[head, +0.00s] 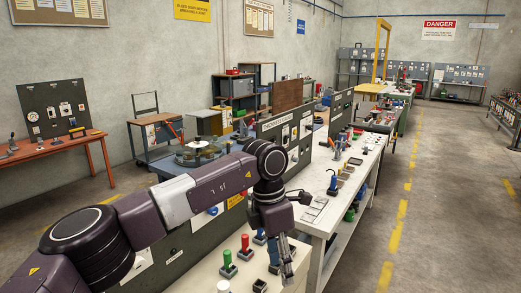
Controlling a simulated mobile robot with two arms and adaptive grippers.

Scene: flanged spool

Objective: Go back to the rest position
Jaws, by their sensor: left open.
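My left arm reaches in from the lower left, and its gripper (287,272) points down at the front end of the near white bench (301,271). The left gripper is open, and I see nothing held in it. Its fingertips are small and close to dark items on the bench, so I cannot tell whether they touch. A round, flanged, spool-like thing (198,152) stands on a blue-grey table behind my arm. My right gripper is out of view.
Green-handled (228,266) and red-handled (245,246) tools stand on the near bench, left of the gripper. A long white workbench (345,190) with tools runs away behind it. An orange table (55,146) stands at far left. The concrete floor on the right is clear.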

